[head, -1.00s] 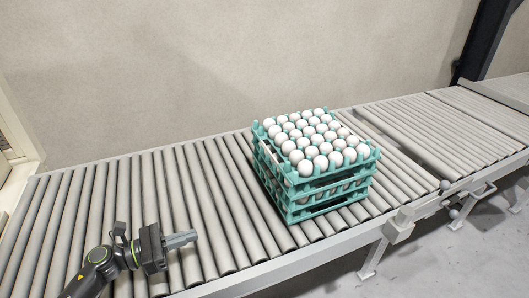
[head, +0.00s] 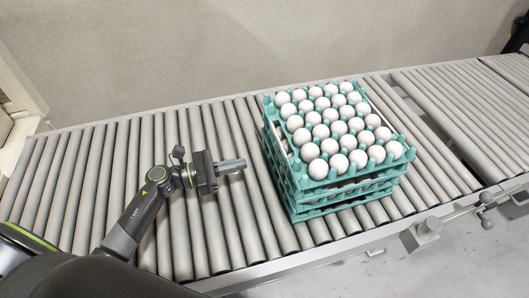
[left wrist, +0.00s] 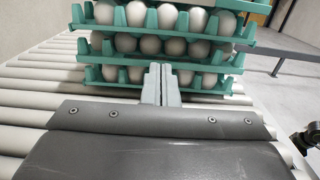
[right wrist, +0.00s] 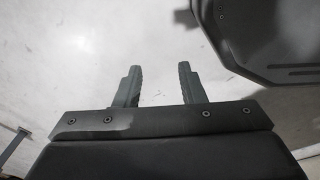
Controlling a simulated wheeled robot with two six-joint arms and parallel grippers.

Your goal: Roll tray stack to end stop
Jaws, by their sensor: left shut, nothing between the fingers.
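The tray stack (head: 290,185) is several teal trays filled with white eggs, standing upright on the roller conveyor (head: 85,190). My left gripper (head: 243,164) is shut and empty, just left of the stack and low over the rollers, pointing at its left side. A small gap shows between fingertips and trays in the head view. In the left wrist view the shut fingers (left wrist: 161,68) point at the trays (left wrist: 118,77). My right gripper (right wrist: 155,70) is open and empty above pale floor. I cannot tell which part is the end stop.
To the right of the stack, the conveyor has a dark gap, then more rollers (head: 455,100). A lever with a round knob (head: 486,223) sits at the front right. A wall (head: 180,50) runs behind the conveyor. Bare rollers lie left of the stack.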

